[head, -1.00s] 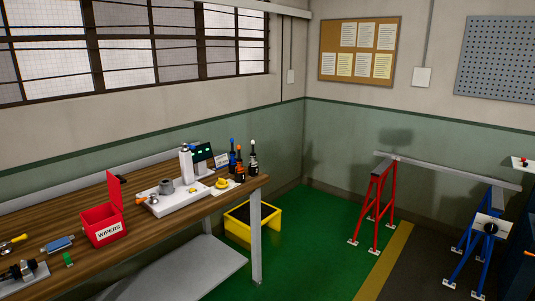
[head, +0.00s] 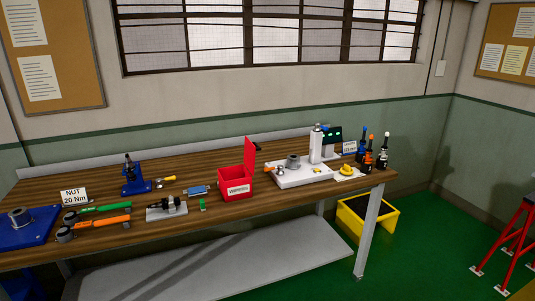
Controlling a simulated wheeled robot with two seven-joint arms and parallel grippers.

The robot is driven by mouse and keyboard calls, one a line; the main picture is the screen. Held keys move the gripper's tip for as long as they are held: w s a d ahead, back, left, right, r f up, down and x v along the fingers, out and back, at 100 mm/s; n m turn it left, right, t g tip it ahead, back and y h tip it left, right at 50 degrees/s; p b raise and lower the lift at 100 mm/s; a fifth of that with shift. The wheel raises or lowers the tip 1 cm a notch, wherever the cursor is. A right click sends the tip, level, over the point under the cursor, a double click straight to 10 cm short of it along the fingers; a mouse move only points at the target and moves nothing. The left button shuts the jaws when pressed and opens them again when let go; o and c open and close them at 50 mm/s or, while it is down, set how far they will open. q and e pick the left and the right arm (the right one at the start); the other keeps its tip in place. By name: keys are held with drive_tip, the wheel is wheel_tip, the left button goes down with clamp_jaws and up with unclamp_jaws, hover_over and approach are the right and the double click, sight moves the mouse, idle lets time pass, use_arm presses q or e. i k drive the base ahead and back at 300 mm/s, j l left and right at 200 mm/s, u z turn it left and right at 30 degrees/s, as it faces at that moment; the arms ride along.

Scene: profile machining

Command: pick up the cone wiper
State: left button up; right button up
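No thing in the head view is marked as the cone wiper, and I cannot tell for sure which one it is. A red open-lidded box (head: 237,187) labelled WIPERS stands on the wooden bench; its inside is dark. To its left lie a small blue piece with a metal end (head: 197,191), a small green piece (head: 203,205) and a yellow-handled tool (head: 167,179). A small orange-ended piece (head: 280,170) is at the left end of a white device (head: 300,176). Neither of my grippers is in view.
The bench (head: 223,215) also holds a blue stand (head: 134,183), a grey fixture (head: 166,209), green (head: 105,208) and orange (head: 103,221) wrenches, and several dark toolholders at right. A yellow bin (head: 372,222) and red trestle (head: 520,230) stand on open green floor.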

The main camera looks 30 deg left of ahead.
sight(202, 202)
drive_tip(key=i+l+u, duration=0.1)
drive_tip(key=u, duration=0.4)
drive_tip(key=i+l+u, duration=0.1)
drive_tip(key=u, duration=0.35)
drive_tip(key=i+l+u, duration=0.1)
drive_tip(key=u, duration=0.4)
drive_tip(key=i+l+u, duration=0.15)
drive_tip(key=l+u, duration=0.2)
drive_tip(key=l, duration=0.95)
drive_tip(key=l+u, duration=0.35)
drive_tip(key=l, duration=0.95)
drive_tip(key=i+l, duration=0.1)
drive_tip(key=i, duration=0.25)
drive_tip(key=i+l, duration=0.15)
drive_tip(key=i, duration=0.15)
